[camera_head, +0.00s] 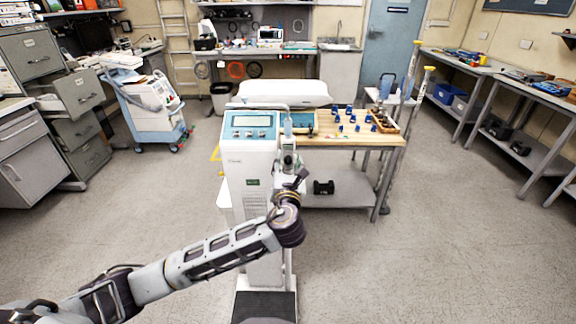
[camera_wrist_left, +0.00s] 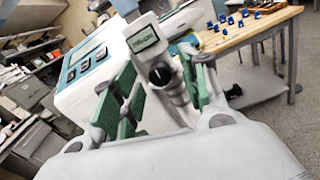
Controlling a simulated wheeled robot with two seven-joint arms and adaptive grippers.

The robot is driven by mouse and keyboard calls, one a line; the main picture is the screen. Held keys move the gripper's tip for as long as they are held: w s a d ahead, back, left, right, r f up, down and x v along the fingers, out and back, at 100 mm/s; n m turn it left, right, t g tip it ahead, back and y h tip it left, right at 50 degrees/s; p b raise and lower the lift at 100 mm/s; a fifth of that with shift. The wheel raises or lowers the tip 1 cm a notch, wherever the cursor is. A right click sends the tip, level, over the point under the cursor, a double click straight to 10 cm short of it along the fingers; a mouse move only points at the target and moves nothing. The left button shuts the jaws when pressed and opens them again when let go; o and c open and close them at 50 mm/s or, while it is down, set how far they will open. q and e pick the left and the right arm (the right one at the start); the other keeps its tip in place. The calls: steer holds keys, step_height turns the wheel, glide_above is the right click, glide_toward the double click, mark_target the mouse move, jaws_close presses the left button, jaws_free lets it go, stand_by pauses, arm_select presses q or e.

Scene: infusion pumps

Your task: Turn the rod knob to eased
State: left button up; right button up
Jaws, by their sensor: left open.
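A small pale grey pump (camera_head: 289,158) is mounted at the right side of a tall white machine. In the left wrist view the pump (camera_wrist_left: 143,40) shows a small lit display. A dark round knob (camera_wrist_left: 161,76) sits below that display, on the pump's near side. My left gripper (camera_head: 296,178) is just below and in front of the pump in the head view. In the left wrist view it (camera_wrist_left: 158,72) is open, its green-padded fingers on either side of the knob. I cannot tell whether they touch it. The knob's setting is not readable. My right gripper is not in view.
The tall white machine (camera_head: 249,160) with a blue panel stands directly beside the pump. A wooden-topped table (camera_head: 345,143) with several blue clamps stands behind it to the right. A blue-white cart (camera_head: 153,105) stands left. The floor at the right is clear.

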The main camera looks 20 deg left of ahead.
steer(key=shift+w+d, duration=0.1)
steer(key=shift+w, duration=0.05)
arm_select(q)
steer(key=shift+c, duration=0.6)
jaws_close()
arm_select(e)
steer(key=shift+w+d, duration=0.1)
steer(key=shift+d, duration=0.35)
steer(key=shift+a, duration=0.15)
